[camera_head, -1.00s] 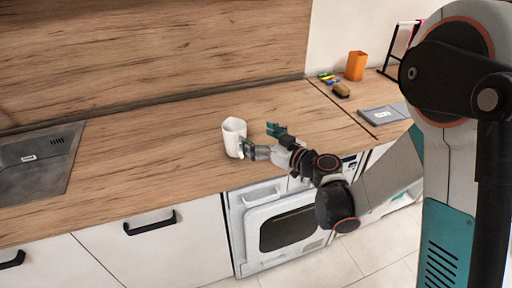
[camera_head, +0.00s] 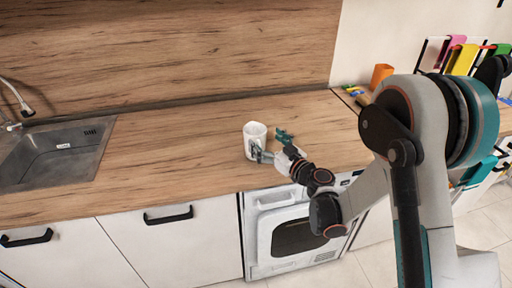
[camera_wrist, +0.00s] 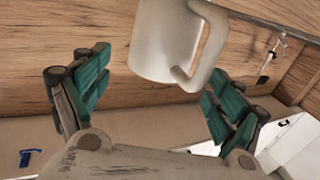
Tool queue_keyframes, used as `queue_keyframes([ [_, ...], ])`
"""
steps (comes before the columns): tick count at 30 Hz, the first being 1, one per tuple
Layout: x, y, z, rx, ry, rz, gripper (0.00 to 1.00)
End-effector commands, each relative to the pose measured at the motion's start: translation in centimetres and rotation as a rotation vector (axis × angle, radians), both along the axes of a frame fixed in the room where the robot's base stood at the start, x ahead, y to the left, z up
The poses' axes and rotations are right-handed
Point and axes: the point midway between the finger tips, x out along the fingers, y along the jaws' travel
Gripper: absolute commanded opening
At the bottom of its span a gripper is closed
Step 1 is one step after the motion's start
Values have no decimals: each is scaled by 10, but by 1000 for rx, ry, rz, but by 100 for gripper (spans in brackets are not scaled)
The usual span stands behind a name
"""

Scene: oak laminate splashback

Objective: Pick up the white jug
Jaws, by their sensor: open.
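The white jug (camera_head: 255,141) stands upright on the wooden counter, near its front edge, in the head view. In the wrist view the jug (camera_wrist: 165,40) fills the top middle, with its curved handle toward the right. My gripper (camera_head: 271,144) is at the jug's right side in the head view. Its lower finger overlaps the jug's lower right in the picture. In the wrist view my gripper (camera_wrist: 156,66) has its teal fingers wide apart, with the jug showing between and beyond them. I cannot tell whether a finger touches it. The jaws hold nothing.
A steel sink (camera_head: 58,155) is set in the counter at the left. The counter (camera_head: 175,150) between sink and jug is clear. An orange cup (camera_head: 381,75) stands at the back right. A white oven (camera_head: 295,232) and drawers with black handles are below the front edge.

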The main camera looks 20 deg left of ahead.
Motion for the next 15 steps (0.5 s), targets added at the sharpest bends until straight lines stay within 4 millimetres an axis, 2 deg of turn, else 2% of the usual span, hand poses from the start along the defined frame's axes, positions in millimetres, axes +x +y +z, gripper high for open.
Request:
queue_keyframes([
  [15,31,43,-4,0,0,0,87],
])
